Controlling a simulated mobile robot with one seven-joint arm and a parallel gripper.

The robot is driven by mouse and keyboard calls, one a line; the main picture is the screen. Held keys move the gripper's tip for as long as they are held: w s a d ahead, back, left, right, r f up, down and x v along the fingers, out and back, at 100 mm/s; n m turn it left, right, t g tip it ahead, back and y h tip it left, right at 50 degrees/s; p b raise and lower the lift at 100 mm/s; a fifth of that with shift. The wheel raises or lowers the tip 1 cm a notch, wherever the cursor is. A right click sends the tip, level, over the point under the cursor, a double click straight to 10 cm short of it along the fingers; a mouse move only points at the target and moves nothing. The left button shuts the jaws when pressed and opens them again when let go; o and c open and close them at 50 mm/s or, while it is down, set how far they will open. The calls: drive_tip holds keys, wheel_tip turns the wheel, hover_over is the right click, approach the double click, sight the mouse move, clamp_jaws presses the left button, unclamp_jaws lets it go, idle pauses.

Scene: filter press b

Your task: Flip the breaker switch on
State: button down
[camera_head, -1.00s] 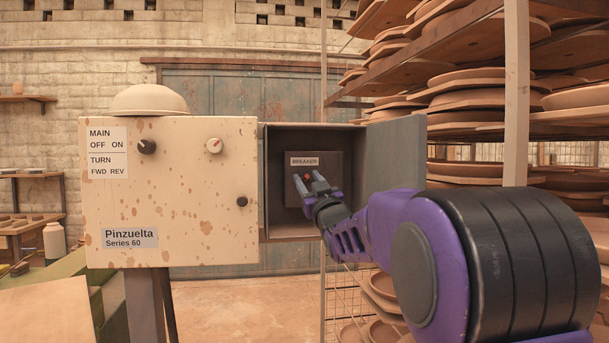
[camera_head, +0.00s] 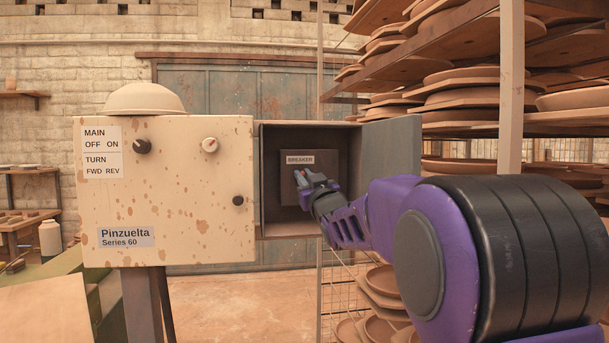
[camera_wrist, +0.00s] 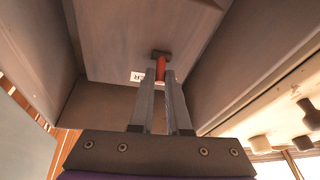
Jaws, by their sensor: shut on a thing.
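The breaker panel (camera_head: 310,163), labelled BREAKER, sits inside the open box to the right of the beige control cabinet. The breaker switch (camera_wrist: 160,68) is a small red-orange lever on a dark base, seen at the fingertips in the wrist view. My gripper (camera_head: 306,178) reaches into the box from the right, its fingers close together at the panel. In the wrist view my gripper (camera_wrist: 160,76) has its two fingertips on either side of the red lever, shut on it. In the head view the fingers mostly hide the lever, so I cannot tell its position there.
The beige cabinet (camera_head: 165,200) carries a MAIN knob (camera_head: 142,146), a second knob (camera_head: 210,145) and a bowl-like dome (camera_head: 145,99) on top. The open box door (camera_head: 392,150) stands right of the box, close to my arm. Racks of clay plates (camera_head: 470,98) stand at right.

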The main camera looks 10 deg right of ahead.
drive_tip(key=shift+r+g, duration=0.2)
drive_tip(key=shift+g, duration=0.1)
drive_tip(key=c, duration=0.9)
unclamp_jaws()
drive_tip(key=shift+w, duration=0.1)
drive_tip(key=shift+f, duration=0.15)
